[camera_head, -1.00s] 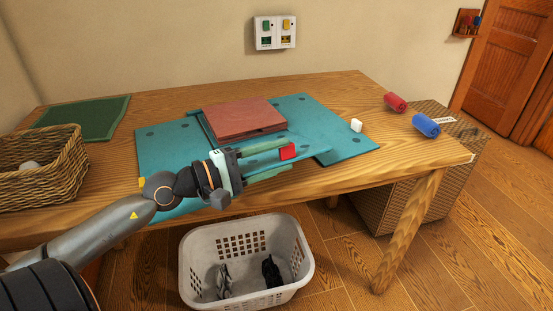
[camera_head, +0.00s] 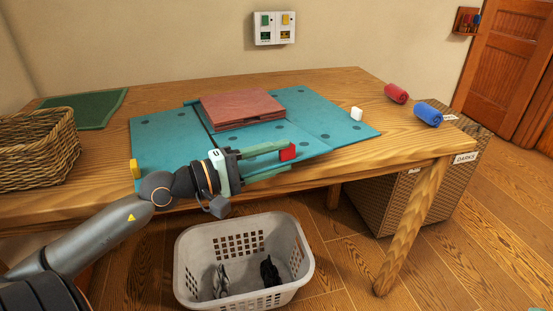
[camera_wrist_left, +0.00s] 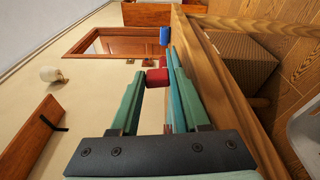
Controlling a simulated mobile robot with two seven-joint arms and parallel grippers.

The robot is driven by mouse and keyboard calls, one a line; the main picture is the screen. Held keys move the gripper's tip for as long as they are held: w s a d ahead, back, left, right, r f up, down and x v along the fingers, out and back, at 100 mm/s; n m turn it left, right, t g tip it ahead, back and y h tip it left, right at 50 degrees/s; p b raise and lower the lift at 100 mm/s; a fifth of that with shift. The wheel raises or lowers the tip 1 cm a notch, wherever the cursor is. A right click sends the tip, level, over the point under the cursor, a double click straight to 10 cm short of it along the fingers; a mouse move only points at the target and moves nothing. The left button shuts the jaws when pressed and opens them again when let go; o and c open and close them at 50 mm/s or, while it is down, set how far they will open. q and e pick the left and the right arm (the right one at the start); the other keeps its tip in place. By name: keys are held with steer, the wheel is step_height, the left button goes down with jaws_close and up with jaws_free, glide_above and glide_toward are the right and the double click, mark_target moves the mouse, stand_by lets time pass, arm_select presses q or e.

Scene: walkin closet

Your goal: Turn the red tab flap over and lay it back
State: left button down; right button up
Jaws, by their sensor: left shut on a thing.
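The teal folding board (camera_head: 165,148) lies on the wooden table, with hinged panels and dark round spots. Its red tab (camera_head: 288,152) is at the front edge, between the fingertips of my left gripper (camera_head: 280,160). The left gripper is shut on the red tab, reaching in from the left along the board's front edge. In the left wrist view, the red tab (camera_wrist_left: 157,77) shows near the fingertips. A folded reddish-brown cloth (camera_head: 240,108) lies on the middle of the board. The fingers partly hide the red tab flap's front edge.
A yellow tab (camera_head: 135,168) and a white tab (camera_head: 357,114) are at the board's left and right. Red (camera_head: 396,93) and blue (camera_head: 428,114) rolls lie at the right. A wicker basket (camera_head: 38,150) stands left; a white laundry basket (camera_head: 245,255) stands on the floor in front.

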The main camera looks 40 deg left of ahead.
stand_by(0.5)
arm_select(q)
steer(key=c, duration=0.5)
jaws_free()
steer(key=shift+s+f, duration=0.1)
steer(key=shift+s+a, duration=0.15)
steer(key=shift+s, duration=0.05)
steer(key=shift+b+v, duration=1.25)
steer(key=shift+v, duration=4.65)
